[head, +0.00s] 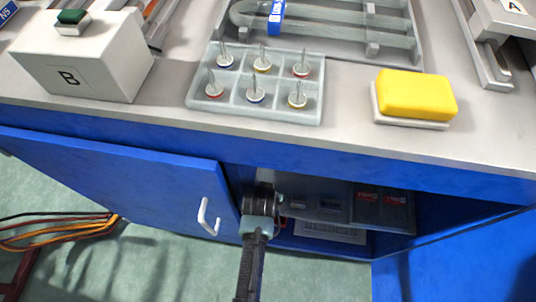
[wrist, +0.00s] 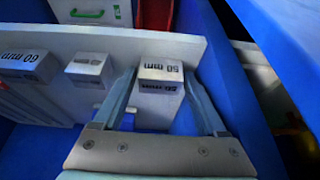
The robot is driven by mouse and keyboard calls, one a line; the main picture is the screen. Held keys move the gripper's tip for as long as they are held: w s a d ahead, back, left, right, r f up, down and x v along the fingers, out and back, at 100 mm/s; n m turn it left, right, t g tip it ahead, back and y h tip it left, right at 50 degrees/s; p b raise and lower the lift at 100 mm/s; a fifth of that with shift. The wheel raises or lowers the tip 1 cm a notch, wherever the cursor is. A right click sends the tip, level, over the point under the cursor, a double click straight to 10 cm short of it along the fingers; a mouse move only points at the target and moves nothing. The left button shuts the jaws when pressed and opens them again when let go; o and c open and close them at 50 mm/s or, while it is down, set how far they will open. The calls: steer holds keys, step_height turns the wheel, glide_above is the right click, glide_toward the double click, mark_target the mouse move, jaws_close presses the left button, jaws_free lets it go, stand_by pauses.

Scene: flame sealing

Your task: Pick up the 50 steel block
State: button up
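The 50 steel block (wrist: 160,73) is a pale block marked "50 mm", with its label upside down in the wrist view. It sits in a white rack (wrist: 120,40) with other blocks. My gripper (wrist: 160,78) has its two fingers apart, one on each side of the block. The fingertips are close to its sides; I cannot tell whether they touch it. In the head view my arm reaches into the blue cabinet under the bench, and the fingertips and the block are hidden there.
A block marked "60 mm" (wrist: 28,66) and a smaller block (wrist: 88,68) stand left of it. Blue cabinet walls are close on the right. The cabinet door (head: 120,190) hangs open at left. A yellow sponge (head: 415,93) and a pin tray (head: 200,98) lie on the bench.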

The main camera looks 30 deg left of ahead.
jaws_close()
steer(key=shift+r, duration=0.15)
